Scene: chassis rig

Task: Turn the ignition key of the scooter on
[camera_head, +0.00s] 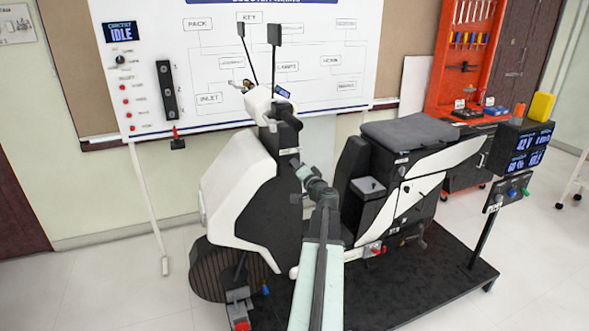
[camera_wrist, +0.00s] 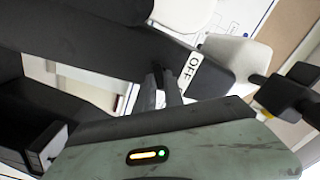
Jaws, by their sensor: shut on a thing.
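The white and black scooter (camera_head: 238,185) stands on a dark platform in the head view. My arm reaches in from the bottom, and my gripper (camera_head: 297,164) is at the dark column below the handlebar. In the wrist view my gripper (camera_wrist: 165,88) has its two fingers close together at the dark panel, beside a white label reading OFF (camera_wrist: 189,74). The fingers are shut on the ignition key, which is itself mostly hidden between them. The key's exact angle cannot be told.
The handlebar and mirrors (camera_head: 274,35) rise above my gripper. The black seat (camera_head: 410,131) is to the right. A wall board shows a display reading IDLE (camera_head: 121,32). A panel with lit readouts (camera_head: 522,148) stands at the right. An orange tool rack (camera_head: 463,60) is behind.

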